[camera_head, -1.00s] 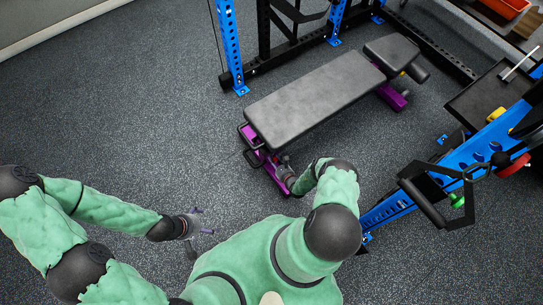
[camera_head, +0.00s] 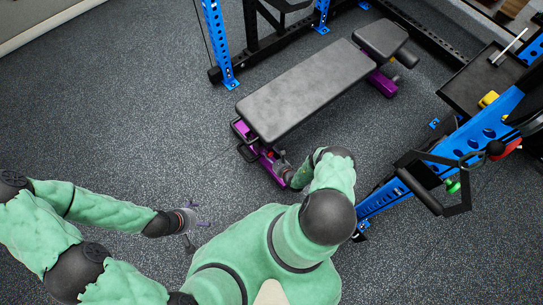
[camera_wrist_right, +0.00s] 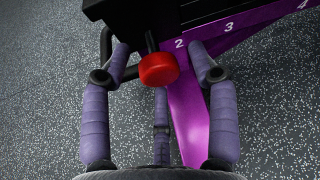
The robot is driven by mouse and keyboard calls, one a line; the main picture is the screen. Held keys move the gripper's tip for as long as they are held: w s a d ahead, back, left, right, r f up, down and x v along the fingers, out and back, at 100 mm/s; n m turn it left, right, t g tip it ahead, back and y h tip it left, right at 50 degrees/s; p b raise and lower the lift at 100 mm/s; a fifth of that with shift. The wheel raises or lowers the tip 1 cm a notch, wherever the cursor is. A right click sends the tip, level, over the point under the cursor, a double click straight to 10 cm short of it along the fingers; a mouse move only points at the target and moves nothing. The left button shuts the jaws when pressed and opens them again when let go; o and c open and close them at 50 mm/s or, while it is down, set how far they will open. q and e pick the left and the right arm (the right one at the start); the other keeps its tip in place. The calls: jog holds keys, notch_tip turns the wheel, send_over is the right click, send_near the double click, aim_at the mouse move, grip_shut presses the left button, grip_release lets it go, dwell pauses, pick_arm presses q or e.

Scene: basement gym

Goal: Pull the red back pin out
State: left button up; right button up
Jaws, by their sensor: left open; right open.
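The red pin (camera_wrist_right: 158,69) has a round red knob and sits at the end of the purple bench frame (camera_wrist_right: 188,120), beside the number 2. In the head view a small red spot of it shows at the near end of the bench (camera_head: 310,92). My right gripper (camera_wrist_right: 160,58) is open, with one finger on each side of the red knob; I cannot tell whether either finger touches it. In the head view my right gripper (camera_head: 281,165) is at the bench's near end, partly hidden by my arm. My left gripper (camera_head: 197,215) is open and empty above the floor.
A black handle (camera_wrist_right: 107,45) stands left of the knob, close to the left finger. A blue rack upright (camera_head: 219,45) stands behind the bench. A blue machine (camera_head: 470,140) with a black handle (camera_head: 440,185) is at the right. The floor at left is clear.

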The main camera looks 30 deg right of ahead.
jog(key=v, duration=1.2)
jog(key=shift+f, duration=0.1)
jog(key=a+r+n+g+y+p, duration=0.1)
jog(key=a+r+n+g+y, duration=0.3)
jog(key=a, duration=0.4)
jog(key=a+r+n+g+y+p, duration=0.1)
jog(key=a+r+n+g+y, duration=0.1)
jog(key=a+r+n+y, duration=0.5)
jog(key=s+a+r+n+g, duration=0.25)
jog(key=s+a+g, duration=0.2)
jog(key=a, duration=0.25)
jog(key=s+d+r+n+g+h+p, duration=0.1)
jog(key=s+r+n+g+h+p, duration=0.1)
jog(key=s+r+n+g+h, duration=0.5)
jog(key=w+a+r+n+t+p, duration=0.1)
jog(key=w+r+n+t, duration=0.3)
jog(key=r+n, duration=0.6)
notch_tip(320, 180, up, 2)
jog(key=shift+w+a+r+p, duration=0.1)
jog(key=shift+w+a+p, duration=0.3)
jog(key=shift+w, duration=0.55)
